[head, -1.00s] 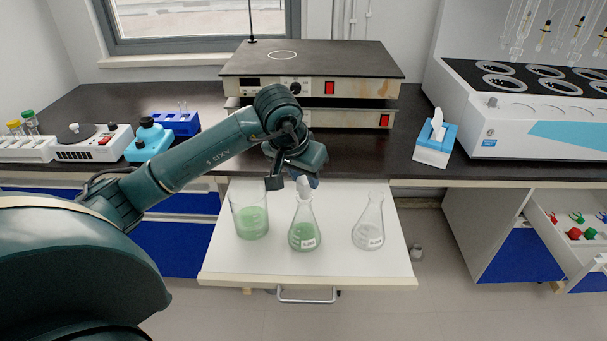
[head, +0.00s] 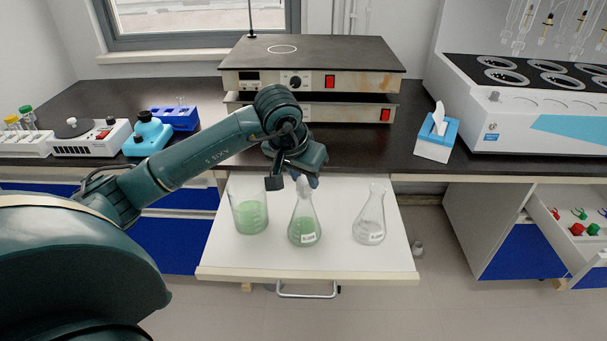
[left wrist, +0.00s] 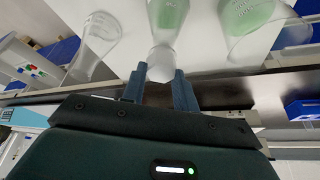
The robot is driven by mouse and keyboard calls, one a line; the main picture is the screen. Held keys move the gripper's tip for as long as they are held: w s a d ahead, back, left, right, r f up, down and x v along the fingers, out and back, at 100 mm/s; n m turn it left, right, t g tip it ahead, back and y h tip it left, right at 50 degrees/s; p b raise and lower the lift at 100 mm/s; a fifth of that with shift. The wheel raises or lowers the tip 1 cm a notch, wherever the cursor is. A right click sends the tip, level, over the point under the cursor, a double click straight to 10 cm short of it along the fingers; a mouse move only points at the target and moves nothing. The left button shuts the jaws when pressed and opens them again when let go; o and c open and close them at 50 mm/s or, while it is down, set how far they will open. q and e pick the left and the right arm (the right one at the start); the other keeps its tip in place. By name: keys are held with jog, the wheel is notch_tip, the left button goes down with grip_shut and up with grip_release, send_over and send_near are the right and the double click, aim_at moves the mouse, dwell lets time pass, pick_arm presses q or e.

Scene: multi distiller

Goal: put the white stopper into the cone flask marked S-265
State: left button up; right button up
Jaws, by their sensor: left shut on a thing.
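The white stopper (head: 304,182) is between the fingers of my left gripper (head: 292,181), right at the mouth of the middle cone flask (head: 303,220), which holds green liquid. In the left wrist view the stopper (left wrist: 161,64) sits between the two fingers (left wrist: 160,88), in line with the flask's neck (left wrist: 167,14). I cannot tell how deep it sits in the neck. A clear, seemingly empty cone flask (head: 370,220) stands to the right. Both flasks have small labels too blurred to read surely. My right gripper is not in view.
A beaker of green liquid (head: 248,214) stands close left of the middle flask. All three vessels stand on a white pull-out shelf (head: 330,258). Behind are stacked hot plates (head: 365,82) on the dark bench, with a tissue box (head: 434,148) to the right.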

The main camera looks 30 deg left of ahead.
pick_arm(q)
jog(key=shift+f, duration=0.2)
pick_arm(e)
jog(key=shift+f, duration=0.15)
pick_arm(q)
jog(key=o, duration=1)
jog(key=shift+r, duration=0.2)
jog(key=v, duration=1.2)
jog(key=shift+s+r, duration=0.25)
jog(key=shift+r, duration=0.1)
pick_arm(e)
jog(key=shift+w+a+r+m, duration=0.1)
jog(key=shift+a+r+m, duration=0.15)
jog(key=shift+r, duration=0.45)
